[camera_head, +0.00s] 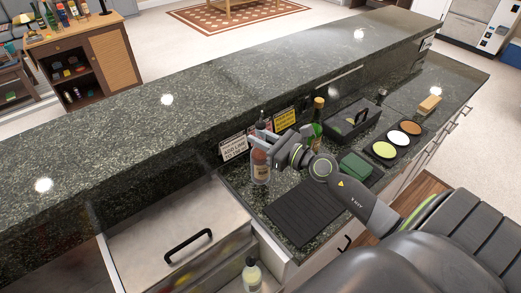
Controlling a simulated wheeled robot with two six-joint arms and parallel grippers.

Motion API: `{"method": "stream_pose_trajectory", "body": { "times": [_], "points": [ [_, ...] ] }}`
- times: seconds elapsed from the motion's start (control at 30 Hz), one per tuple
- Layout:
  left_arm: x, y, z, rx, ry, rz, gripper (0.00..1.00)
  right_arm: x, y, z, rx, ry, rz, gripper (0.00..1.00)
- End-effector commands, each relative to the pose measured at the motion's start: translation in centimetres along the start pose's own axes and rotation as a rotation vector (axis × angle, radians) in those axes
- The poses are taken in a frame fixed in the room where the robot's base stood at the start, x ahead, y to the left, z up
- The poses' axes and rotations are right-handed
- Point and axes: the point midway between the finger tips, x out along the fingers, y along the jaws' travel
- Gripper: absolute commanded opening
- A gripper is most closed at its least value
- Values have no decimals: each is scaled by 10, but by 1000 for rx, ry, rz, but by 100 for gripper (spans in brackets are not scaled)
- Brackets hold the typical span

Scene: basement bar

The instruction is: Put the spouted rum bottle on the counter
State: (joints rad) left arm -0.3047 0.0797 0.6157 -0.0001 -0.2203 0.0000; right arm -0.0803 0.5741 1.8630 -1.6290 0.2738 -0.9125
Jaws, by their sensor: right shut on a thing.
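The spouted rum bottle (261,172) is clear with red-brown contents and a dark pourer at its top. My right gripper (260,145) is shut on its upper part and hides some of it. The bottle is upright at the left end of the lower dark granite counter (237,180), near the wall of the raised bar. I cannot tell whether its base touches the counter. My left gripper is not in view.
A black ribbed mat (300,212) lies in front of the bottle. A green bottle (317,115), small signs (234,147), a black caddy (352,120), a green cloth (355,167) and a tray of round dishes (372,152) stand near. Another bottle (252,274) is below, beside a steel lid (180,232).

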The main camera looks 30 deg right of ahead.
Motion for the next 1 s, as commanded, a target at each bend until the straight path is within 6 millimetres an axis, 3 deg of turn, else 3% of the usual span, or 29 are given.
{"method": "stream_pose_trajectory", "body": {
  "times": [0.03,0.2,0.63,0.67,0.8,1.0],
  "points": [
    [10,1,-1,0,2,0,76,0,0,-12,3,-1,-1,0],
    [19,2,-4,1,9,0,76,0,0,-27,2,-2,0,0],
    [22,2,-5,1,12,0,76,0,0,-32,0,-2,0,0],
    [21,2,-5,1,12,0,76,0,0,-32,0,1,0,26],
    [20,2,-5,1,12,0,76,0,0,-31,0,1,0,44],
    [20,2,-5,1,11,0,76,0,0,-31,0,1,0,44]
  ]
}}
